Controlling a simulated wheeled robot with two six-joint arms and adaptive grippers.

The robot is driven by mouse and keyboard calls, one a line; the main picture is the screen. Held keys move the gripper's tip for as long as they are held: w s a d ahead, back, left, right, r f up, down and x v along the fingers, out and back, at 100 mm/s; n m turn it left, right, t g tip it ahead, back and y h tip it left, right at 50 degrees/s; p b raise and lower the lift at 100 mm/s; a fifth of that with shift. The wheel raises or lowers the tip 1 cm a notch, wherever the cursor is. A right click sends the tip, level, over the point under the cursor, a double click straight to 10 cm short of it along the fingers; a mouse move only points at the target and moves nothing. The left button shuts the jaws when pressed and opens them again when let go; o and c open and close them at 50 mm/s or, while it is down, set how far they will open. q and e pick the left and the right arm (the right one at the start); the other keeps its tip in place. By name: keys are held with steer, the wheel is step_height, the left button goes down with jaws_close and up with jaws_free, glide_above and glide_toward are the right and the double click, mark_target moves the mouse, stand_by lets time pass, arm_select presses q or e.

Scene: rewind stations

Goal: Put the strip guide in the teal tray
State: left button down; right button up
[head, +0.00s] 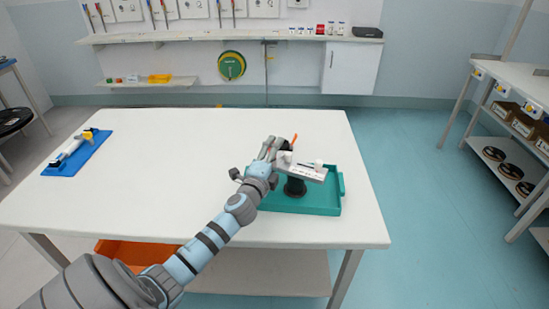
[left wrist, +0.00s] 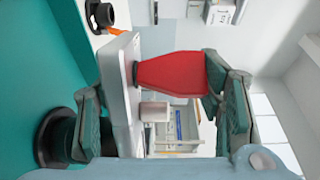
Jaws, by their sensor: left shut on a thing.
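My left gripper (head: 275,153) is over the teal tray (head: 330,205), at its left back part. It is shut on what I take for the strip guide (head: 308,171), a pale grey plate with small white knobs. In the left wrist view the plate (left wrist: 122,75) and a red tapered part (left wrist: 170,73) on it lie between the fingers (left wrist: 160,105). A black round piece (head: 295,187) stands under the plate in the tray; I cannot tell whether it touches the plate. The fingers partly hide the held thing. My right gripper is not in view.
A blue mat (head: 76,158) with a white and yellow device lies at the table's left. The white table (head: 180,170) between it and the tray is clear. An orange bin (head: 130,252) sits under the table. Shelving (head: 520,130) stands to the right.

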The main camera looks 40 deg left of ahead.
arm_select(q)
steer(key=c, duration=0.9)
jaws_free()
steer(key=shift+f, duration=0.15)
steer(key=o, duration=0.4)
steer(key=shift+o, duration=0.2)
steer(key=shift+r, duration=0.35)
steer(key=v, duration=1.2)
steer(key=shift+f, duration=0.1)
